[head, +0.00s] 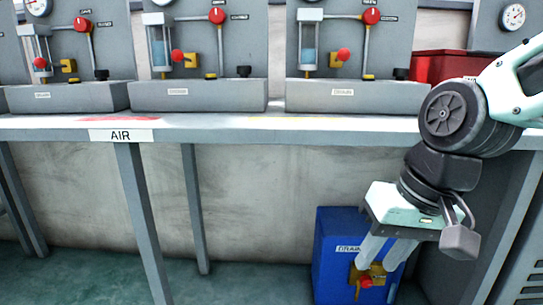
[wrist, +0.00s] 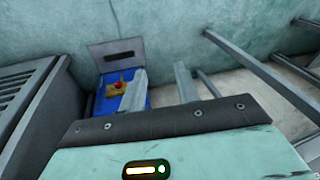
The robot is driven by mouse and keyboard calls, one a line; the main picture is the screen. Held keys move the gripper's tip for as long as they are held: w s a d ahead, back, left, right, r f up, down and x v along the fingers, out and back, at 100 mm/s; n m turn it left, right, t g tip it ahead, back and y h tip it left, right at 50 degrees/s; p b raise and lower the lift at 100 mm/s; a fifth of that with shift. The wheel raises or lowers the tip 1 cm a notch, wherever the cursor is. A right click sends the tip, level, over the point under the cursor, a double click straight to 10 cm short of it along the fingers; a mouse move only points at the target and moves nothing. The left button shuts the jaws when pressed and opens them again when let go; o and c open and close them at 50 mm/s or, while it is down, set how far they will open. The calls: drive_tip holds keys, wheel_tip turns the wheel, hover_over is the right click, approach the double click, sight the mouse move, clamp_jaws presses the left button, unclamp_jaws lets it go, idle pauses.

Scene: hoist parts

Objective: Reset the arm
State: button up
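My arm reaches down from the right side of the head view, bent below the bench edge. My gripper (head: 377,266) points down in front of the blue DRAIN box (head: 332,230). Its two fingers are apart, and nothing shows between them in the wrist view (wrist: 160,72). In the head view the fingers overlap the yellow plate and sit just above the red knob (head: 366,282) on the box. I cannot tell whether a finger touches the box.
A grey bench (head: 250,124) with an AIR label runs above the gripper. Several grey gauge panels with red knobs stand on it, and a red box (head: 440,66) sits at the right. Bench legs (head: 142,220) stand left; a slatted grey cabinet (wrist: 30,95) is close by.

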drive_tip(key=s+a+f+n+g+h+p, duration=0.1)
drive_tip(key=s+f+n, duration=0.25)
drive_tip(key=s, duration=0.25)
drive_tip(key=s+f+n+g+h+p, duration=0.1)
drive_tip(key=s+f+n, duration=0.1)
drive_tip(key=s+n, duration=0.3)
wheel_tip(320, 180, up, 38)
drive_tip(key=m+p, duration=0.2)
drive_tip(key=p, duration=3.5)
drive_tip(key=shift+a+p, duration=0.2)
drive_tip(key=shift+p, duration=0.1)
drive_tip(key=shift+r, duration=0.1)
